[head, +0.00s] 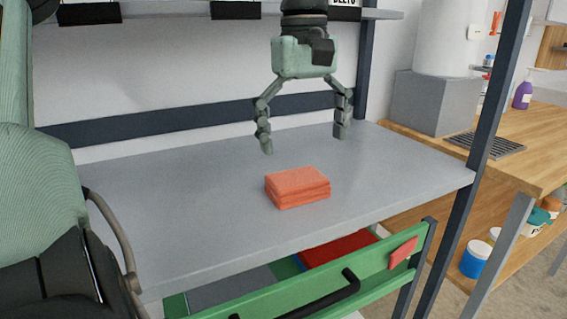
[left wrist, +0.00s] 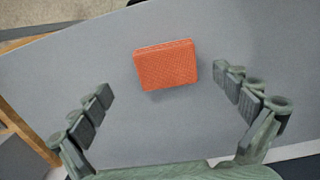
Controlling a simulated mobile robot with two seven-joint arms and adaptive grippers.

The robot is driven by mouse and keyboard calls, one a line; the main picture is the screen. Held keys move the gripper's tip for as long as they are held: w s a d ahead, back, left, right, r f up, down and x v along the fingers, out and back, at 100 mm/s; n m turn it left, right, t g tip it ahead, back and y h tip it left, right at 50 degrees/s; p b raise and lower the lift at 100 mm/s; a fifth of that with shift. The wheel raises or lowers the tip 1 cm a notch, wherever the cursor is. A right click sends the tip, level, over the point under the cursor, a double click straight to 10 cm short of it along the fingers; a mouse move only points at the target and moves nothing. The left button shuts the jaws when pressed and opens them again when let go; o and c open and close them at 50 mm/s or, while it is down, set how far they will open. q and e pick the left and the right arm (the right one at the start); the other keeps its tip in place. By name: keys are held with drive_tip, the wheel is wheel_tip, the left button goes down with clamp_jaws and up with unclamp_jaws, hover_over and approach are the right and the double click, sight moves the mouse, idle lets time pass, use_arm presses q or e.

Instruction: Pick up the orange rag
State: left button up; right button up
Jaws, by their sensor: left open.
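The orange rag (head: 298,187) is a folded, thick rectangular stack lying on the grey shelf top (head: 190,205). It also shows in the left wrist view (left wrist: 166,65), beyond and between the two fingers. My left gripper (head: 304,143) is open and empty. It points down above the shelf, behind and a little above the rag in the head view, not touching it. In the left wrist view the open fingers (left wrist: 170,85) stand to either side with grey surface between them. My right gripper is not in view.
Below the shelf is an open green drawer (head: 340,292) with a black handle and a red item inside. Dark blue posts (head: 485,120) frame the shelf. A wooden counter (head: 525,150) stands to the right. The shelf around the rag is clear.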

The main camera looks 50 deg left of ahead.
sight(298, 177)
use_arm(q)
drive_tip(key=shift+a+r, duration=0.4)
drive_tip(key=shift+a, duration=0.15)
drive_tip(key=shift+s+a+f, duration=0.1)
drive_tip(key=shift+f, duration=0.2)
wheel_tip(298, 177, down, 7)
drive_tip(key=shift+r, duration=0.1)
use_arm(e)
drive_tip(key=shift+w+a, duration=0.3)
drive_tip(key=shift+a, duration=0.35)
use_arm(q)
drive_tip(key=shift+c, duration=0.6)
drive_tip(key=c, duration=0.9)
drive_tip(key=shift+a, duration=0.1)
